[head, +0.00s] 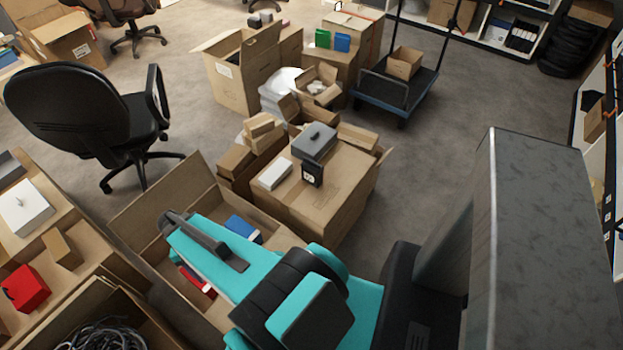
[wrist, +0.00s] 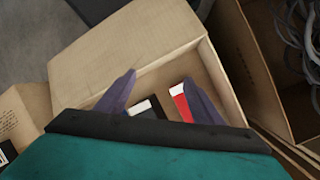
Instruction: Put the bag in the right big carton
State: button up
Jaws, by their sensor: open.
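My gripper (head: 176,222) is over a big open carton (head: 150,205) in the head view. In the wrist view its two fingers (wrist: 160,88) are apart with nothing clearly held between them, above the same carton (wrist: 125,65). Inside lie a red and white item (wrist: 181,101) and a black and white item (wrist: 148,107). The head view also shows a blue item (head: 241,226) in it. A black packet with a white label (head: 312,174), possibly the bag, stands on the closed carton (head: 330,200) to the right. I cannot tell for certain which thing is the bag.
A carton of dark cables (head: 100,335) stands at the lower left, also in the wrist view (wrist: 292,60). A grey box (head: 314,142) and a white box (head: 273,174) sit on the closed carton. A black chair (head: 80,110) stands left. Floor right of the cartons is clear.

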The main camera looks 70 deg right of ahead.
jog(key=w+d+r+m+t+b, duration=0.15)
jog(key=d+m+b, duration=0.5)
jog(key=d, duration=0.85)
jog(key=d+r+m+t+b, duration=0.15)
jog(key=d+m+b, duration=0.25)
jog(key=d+m, duration=0.8)
jog(key=m+h+b, duration=0.1)
jog(key=m+b, duration=0.8)
jog(key=m, duration=0.1)
send_near(312, 171)
jog(key=d+r, duration=0.2)
jog(key=d, duration=0.1)
jog(key=shift+t, duration=0.4)
jog(key=shift+a+f, duration=0.1)
jog(key=shift+f, duration=0.05)
jog(key=shift+f+b, duration=0.45)
jog(key=shift+f, duration=3.8)
